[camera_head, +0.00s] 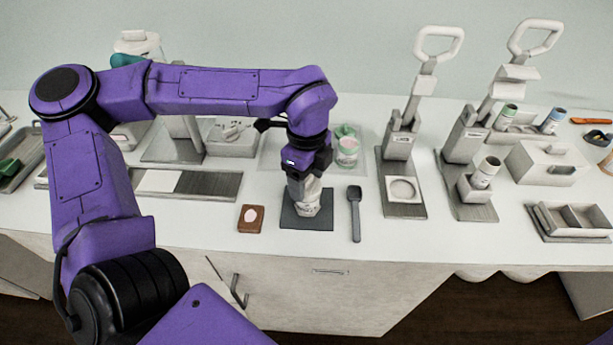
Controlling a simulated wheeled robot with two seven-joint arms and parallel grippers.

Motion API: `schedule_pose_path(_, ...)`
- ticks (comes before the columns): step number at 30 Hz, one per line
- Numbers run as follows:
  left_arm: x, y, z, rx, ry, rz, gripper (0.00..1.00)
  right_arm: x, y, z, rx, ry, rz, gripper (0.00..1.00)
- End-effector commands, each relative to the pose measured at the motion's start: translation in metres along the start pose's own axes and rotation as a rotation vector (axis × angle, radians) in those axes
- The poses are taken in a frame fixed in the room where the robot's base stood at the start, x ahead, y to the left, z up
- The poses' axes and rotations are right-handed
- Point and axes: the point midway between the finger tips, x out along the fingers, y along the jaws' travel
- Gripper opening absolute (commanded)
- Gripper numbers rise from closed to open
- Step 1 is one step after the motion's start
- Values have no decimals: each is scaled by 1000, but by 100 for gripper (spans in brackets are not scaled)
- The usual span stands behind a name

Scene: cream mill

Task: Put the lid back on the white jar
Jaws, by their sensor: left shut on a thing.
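My left gripper (303,181) points straight down over the dark square mat (288,220) at the front middle of the counter. It is shut on a pale, marbled white thing. The white jar (309,207) appears as the pale shape on the mat, directly under and between the fingers. The fingers and wrist cover its top, so I cannot make out the lid apart from the jar, or whether the two touch. My right gripper is not in view.
A dark spoon (355,210) lies right of the mat, and a brown block with a pink oval (251,217) lies left. A pink and green jar (347,152) stands close behind. Lever presses (399,140) stand to the right. The counter's front strip is mostly clear.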

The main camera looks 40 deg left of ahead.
Motion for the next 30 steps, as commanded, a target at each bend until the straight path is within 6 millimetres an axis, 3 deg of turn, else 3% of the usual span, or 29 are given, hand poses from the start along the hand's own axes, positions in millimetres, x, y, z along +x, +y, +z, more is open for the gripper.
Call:
schedule_pose_path(24, 3, 0, 0, 0, 0, 0, 37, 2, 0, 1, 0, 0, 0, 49)
schedule_pose_path(25, 3, 0, 0, 0, 0, 0, 68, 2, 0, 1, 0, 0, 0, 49)
schedule_pose_path(27, 3, 0, 0, 0, 0, 0, 91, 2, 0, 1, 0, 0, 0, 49)
schedule_pose_path(30, 3, 0, 0, 0, 0, 0, 95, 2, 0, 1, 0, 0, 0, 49)
